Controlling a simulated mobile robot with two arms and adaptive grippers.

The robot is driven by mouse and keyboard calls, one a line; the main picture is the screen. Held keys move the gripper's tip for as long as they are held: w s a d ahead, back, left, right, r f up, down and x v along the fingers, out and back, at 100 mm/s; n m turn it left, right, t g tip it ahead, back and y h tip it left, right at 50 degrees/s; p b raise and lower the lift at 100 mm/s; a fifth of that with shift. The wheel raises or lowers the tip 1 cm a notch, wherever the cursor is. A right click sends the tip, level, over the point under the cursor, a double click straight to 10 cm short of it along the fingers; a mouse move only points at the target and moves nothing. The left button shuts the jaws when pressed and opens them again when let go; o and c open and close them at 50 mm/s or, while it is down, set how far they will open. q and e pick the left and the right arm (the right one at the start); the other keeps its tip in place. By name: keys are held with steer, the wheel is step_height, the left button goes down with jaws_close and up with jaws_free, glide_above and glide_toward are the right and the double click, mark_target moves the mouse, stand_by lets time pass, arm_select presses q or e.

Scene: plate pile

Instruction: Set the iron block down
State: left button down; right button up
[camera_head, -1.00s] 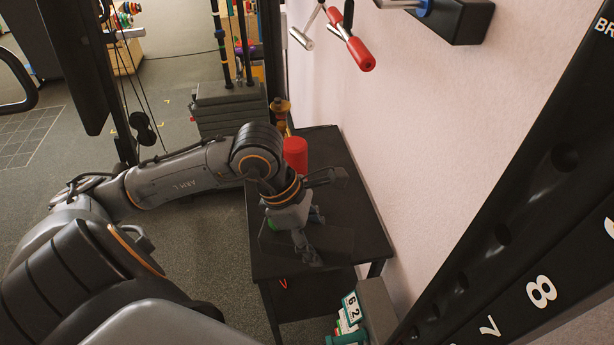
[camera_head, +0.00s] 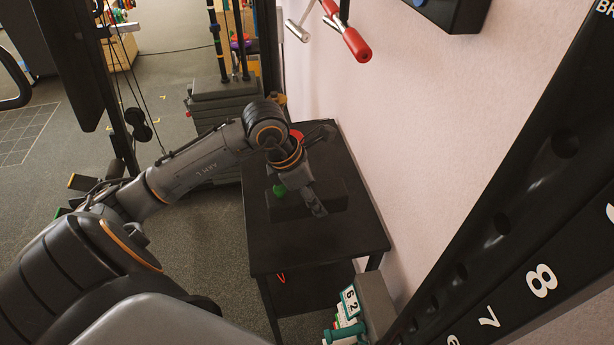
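The iron block (camera_head: 333,192) is a long dark block over the top of the black table (camera_head: 335,242). My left gripper (camera_head: 315,203) comes down on it from above, with one finger across its near side. The gripper looks shut on the block, though the far finger is hidden. The block is level and low, close to the tabletop; I cannot tell whether it touches. A small green piece (camera_head: 279,190) shows at the block's left end. My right gripper is not in view.
A red cylinder (camera_head: 297,134) stands at the table's back, mostly hidden by my wrist. The near part of the tabletop is clear. A pale wall (camera_head: 420,140) borders the table on the right. Number cards (camera_head: 350,302) and a green dumbbell (camera_head: 345,334) lie below, in front.

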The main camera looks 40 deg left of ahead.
arm_select(q)
steer(key=w+f, duration=0.1)
steer(key=w+f+b, duration=0.1)
steer(key=f, duration=0.1)
steer(key=w+a+f+b, duration=0.1)
steer(key=shift+w+a+f, duration=0.1)
steer(key=shift+w+f, duration=0.15)
steer(key=shift+f, duration=0.15)
steer(key=f+b, duration=0.2)
steer(key=f, duration=0.1)
steer(key=shift+w+a+f, duration=0.1)
steer(key=shift+w+f, duration=0.1)
steer(key=shift+f, duration=0.1)
steer(key=shift+r, duration=0.1)
steer(key=c, duration=0.5)
jaws_free()
steer(key=shift+s+f, duration=0.1)
steer(key=shift+f, duration=0.1)
steer(key=shift+r, duration=0.1)
